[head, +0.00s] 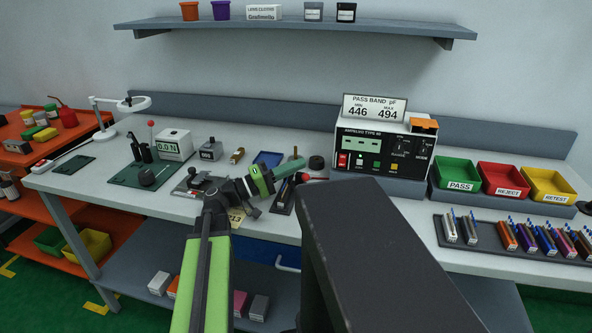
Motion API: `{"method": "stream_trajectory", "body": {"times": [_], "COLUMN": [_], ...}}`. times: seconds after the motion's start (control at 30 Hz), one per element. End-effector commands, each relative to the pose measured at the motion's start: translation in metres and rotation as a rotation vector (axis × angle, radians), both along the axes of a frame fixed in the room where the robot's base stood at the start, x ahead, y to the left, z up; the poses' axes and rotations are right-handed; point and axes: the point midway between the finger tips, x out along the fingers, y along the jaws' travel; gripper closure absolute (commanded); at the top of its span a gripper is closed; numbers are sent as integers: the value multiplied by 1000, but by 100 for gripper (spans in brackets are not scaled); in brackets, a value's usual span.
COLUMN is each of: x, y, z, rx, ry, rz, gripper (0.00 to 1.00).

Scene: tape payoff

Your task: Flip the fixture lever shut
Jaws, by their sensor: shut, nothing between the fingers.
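My arm reaches up from the bottom of the head view and bends right over the bench. My gripper (291,167) is at its end, seen side-on, pointing right toward the tester; it is shut and empty. A small grey fixture (187,188) with a dark raised part stands on the bench left of my wrist, partly hidden by my arm. I cannot clearly tell its lever or the lever's position. A separate upright lever with a red ball (151,125) stands by a force gauge (174,145) farther left. The gripper is well right of both.
A tester (375,152) with a PASS BAND sign stands right of my gripper. Bins marked PASS (459,186), REJECT (507,192) and RETEST (555,197) are farther right, behind a rack of parts (486,244). A lamp (108,131) stands left. My dark body part blocks the lower middle.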

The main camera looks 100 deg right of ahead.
Motion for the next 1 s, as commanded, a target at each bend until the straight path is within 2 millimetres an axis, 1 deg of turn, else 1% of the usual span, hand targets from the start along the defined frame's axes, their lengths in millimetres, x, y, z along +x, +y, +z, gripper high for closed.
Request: {"method": "stream_trajectory", "body": {"times": [0.07, 0.17, 0.27, 0.5, 0.63, 0.7, 0.8, 1.0], "x": [2, 13, 34, 92, 115, 124, 131, 133], "y": [0, 2, 5, 14, 17, 19, 20, 20], "z": [-1, -4, -3, -3, -3, -3, -3, -3], "rx": [0, 0, -1, 0, 0, -1, 0, 0], "ry": [0, 0, 0, 0, 0, -1, -1, 0], "rz": [0, 2, 4, 3, 3, 1, 1, 0], "gripper": [100, 100, 100, 100, 100, 100, 100, 100]}}
